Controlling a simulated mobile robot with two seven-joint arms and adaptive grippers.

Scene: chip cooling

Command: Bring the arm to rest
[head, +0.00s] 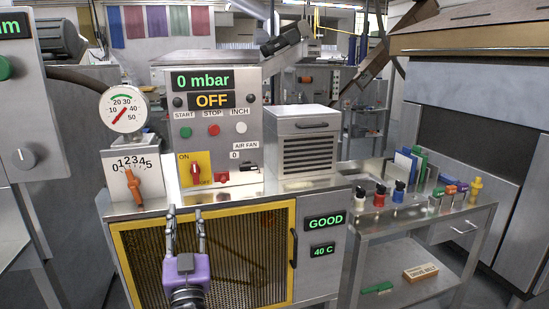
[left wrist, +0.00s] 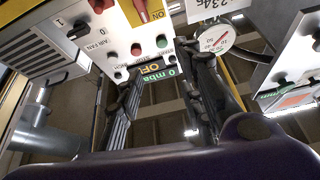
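My left gripper (head: 186,212) is in front of the yellow-framed mesh guard (head: 262,262), below the control panel, with its fingers pointing up. Its two fingers are apart with nothing between them. In the left wrist view the fingers (left wrist: 160,88) also stand apart and empty, with the panel beyond them. The control panel (head: 248,131) reads 0 mbar and OFF. A red rotary switch (head: 195,175) sits on its yellow plate. The AIR FAN switch (head: 249,167) is beside a 0 mark. An orange lever (head: 132,187) stands under a 0 to 5 scale. My right gripper is not in view.
A round dial gauge (head: 123,109) stands left of the panel. A louvred box (head: 304,147) is on its right. Displays below read GOOD (head: 325,222) and 40 C (head: 322,250). A steel side table (head: 410,226) holds small coloured-label bottles and blocks. Grey cabinets flank both sides.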

